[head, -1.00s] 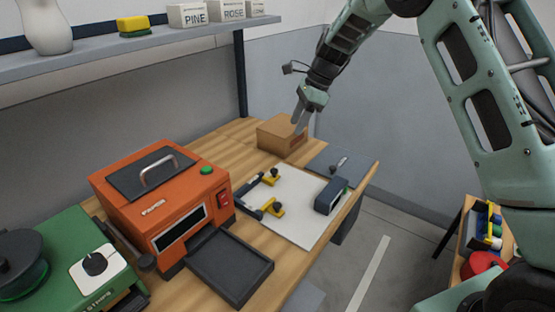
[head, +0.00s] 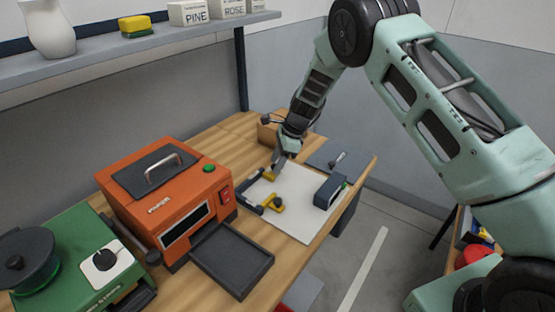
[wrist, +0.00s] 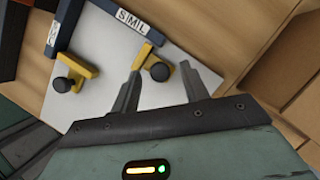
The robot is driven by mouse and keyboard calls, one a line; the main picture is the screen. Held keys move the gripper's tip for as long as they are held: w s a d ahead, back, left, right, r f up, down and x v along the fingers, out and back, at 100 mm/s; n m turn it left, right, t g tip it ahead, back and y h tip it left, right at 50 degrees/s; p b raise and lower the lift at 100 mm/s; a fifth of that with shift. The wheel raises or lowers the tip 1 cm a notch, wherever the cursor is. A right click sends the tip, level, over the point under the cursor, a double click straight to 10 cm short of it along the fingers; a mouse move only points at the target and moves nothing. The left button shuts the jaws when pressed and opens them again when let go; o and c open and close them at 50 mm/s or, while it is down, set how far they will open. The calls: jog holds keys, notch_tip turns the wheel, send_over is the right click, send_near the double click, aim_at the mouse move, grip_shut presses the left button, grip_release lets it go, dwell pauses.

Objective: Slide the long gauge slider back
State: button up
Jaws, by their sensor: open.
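I cannot tell which slider is the long one. My gripper (head: 278,165) is open, pointing down at the far slider, which it partly hides in the head view. Contact cannot be told.
A dark blue block (head: 330,192) stands on the board's right side. A cardboard box (head: 270,130) is behind my gripper. An orange machine (head: 165,195) with a dark tray (head: 235,262) stands left. A shelf (head: 100,62) runs above at the back left.

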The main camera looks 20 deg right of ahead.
aim_at(286, 167)
grip_shut()
jog(key=shift+w+d, duration=0.7)
jog(key=shift+d, duration=0.25)
jog(key=shift+w+d, duration=0.7)
jog(key=shift+d, duration=0.25)
grip_release()
jog(key=shift+d, duration=0.1)
jog(key=b+v, duration=0.4)
jog(key=v, duration=1.3)
jog(key=shift+r, duration=0.25)
